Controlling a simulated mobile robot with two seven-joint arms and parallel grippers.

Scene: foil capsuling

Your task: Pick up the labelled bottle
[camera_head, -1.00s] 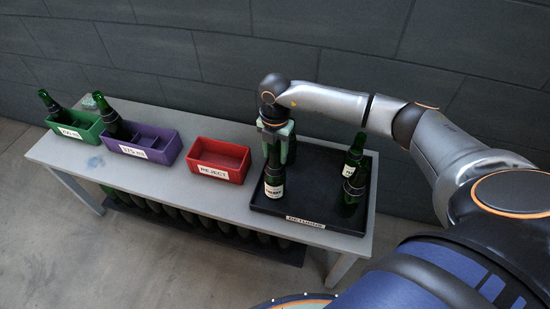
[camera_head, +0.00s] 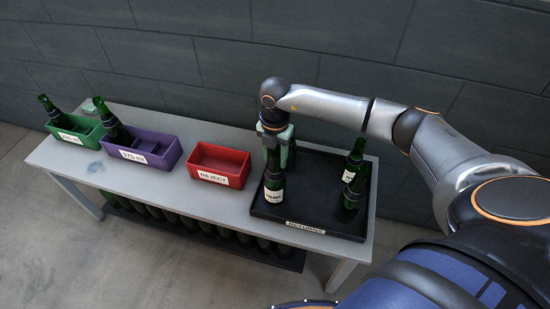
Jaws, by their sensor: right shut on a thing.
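A dark green bottle with a white label (camera_head: 273,196) stands upright at the left side of the black returns tray (camera_head: 322,232). My right gripper (camera_head: 274,140) comes down over it from above and is shut on its upper part; the gripper hides the neck and top. I cannot tell whether the bottle's base touches the tray. My left gripper is not in view.
A red reject bin (camera_head: 213,178), a purple bin (camera_head: 144,158) and a green bin (camera_head: 66,137) stand in a row on the grey table (camera_head: 120,190). The purple and green bins each hold a bottle. Several bottles stand on a shelf below. The tray's middle is clear.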

